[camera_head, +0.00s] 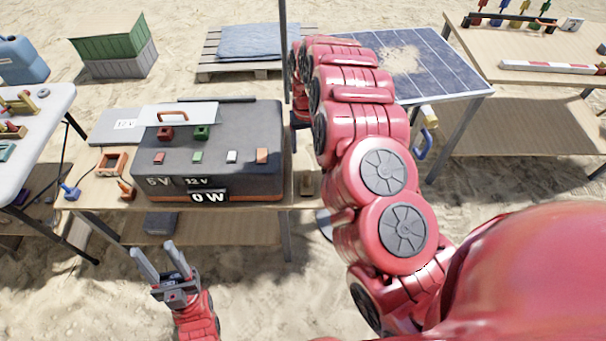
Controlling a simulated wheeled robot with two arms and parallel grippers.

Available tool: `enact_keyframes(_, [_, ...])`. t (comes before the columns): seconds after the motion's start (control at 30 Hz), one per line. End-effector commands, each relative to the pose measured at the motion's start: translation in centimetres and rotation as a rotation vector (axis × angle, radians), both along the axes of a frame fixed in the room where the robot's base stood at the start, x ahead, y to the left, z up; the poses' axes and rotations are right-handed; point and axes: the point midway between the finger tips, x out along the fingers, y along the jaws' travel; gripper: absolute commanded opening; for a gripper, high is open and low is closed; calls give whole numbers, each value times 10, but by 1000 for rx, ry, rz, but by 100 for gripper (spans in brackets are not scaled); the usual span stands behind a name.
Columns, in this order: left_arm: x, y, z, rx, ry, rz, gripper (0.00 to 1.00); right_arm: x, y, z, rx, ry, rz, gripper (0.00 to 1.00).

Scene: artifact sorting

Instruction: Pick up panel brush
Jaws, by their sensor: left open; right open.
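What looks like the panel brush (423,143), with a blue looped handle and a pale yellow block above it, is at the front edge of the solar panel (445,72). My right arm partly hides the area to its left, so I cannot tell what supports it. A patch of sand lies on the panel. My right arm reaches forward across the middle of the view, but its gripper is hidden behind the arm links. My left gripper (159,263) is open and empty, low in front of the middle table and far from the brush.
A dark power box (225,185) reading "0 W" stands on the middle table. A wooden table (520,70) with a red-white bar is at the right, and a white table (50,105) at the left. A pallet (215,62) stands behind. Sandy ground lies clear in front.

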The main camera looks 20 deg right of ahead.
Motion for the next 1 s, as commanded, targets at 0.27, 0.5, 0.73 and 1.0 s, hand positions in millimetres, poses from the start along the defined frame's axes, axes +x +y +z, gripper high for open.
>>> enact_keyframes(0.27, [0, 0, -54, 0, 1, 0, 50, 0, -2, -61, -2, -1, -2, 67])
enact_keyframes(0.5, [0, 0, -46, 0, 0, 0, 50, -1, -2, -100, -3, -1, -1, 67])
enact_keyframes(0.73, [0, 0, -44, 0, 1, 0, 50, -1, -1, -118, -2, -1, -1, 67])
enact_keyframes(1.0, [0, 0, -39, 0, 0, 0, 50, -2, -2, -132, -2, -2, 0, 67])
